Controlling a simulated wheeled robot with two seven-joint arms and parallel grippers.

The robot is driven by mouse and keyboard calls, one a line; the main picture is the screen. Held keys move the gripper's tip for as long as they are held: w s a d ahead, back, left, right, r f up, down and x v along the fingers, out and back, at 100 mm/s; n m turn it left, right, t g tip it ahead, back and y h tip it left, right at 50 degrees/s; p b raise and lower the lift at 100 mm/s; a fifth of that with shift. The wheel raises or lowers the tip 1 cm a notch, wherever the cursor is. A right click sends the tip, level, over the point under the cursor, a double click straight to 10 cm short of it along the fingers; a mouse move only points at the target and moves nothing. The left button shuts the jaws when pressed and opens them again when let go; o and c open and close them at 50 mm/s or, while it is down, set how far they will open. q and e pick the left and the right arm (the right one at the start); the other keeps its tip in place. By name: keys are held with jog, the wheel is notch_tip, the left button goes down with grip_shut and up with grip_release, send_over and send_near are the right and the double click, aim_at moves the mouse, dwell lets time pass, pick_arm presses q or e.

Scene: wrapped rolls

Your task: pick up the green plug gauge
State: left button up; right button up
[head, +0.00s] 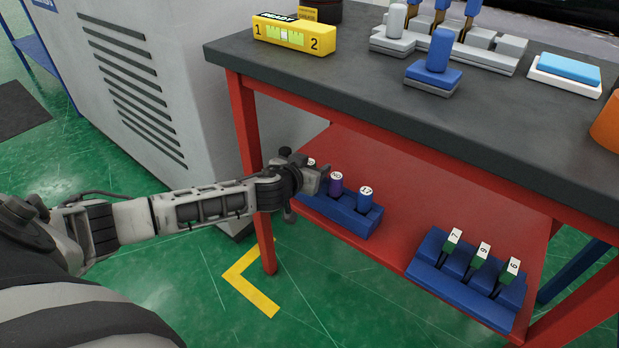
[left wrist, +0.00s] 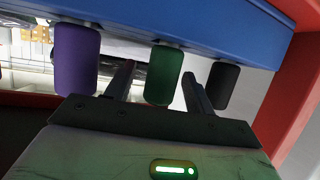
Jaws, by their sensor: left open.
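The green plug gauge (left wrist: 164,75) stands in a blue rack (left wrist: 190,35), between a purple plug gauge (left wrist: 77,60) and a black one (left wrist: 222,85). My left gripper (head: 319,181) is open at the rack on the red lower shelf. In the left wrist view its two fingers lie on either side of the green plug gauge, with gaps on both sides. In the head view my gripper hides the green plug gauge. The purple plug gauge (head: 336,184) and a blue one (head: 365,198) show beside the gripper. My right gripper is not in view.
The dark tabletop (head: 370,85) overhangs the red shelf (head: 400,205). A red table leg (head: 245,125) stands just left of my gripper. A second blue rack (head: 430,275) with numbered pieces sits at the shelf's right.

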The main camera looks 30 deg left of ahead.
pick_arm(q)
jog(key=shift+w+a+f, duration=0.1)
jog(key=shift+w+f, duration=0.1)
jog(key=shift+w, duration=0.35)
jog(key=c, duration=1)
jog(key=shift+r, duration=0.1)
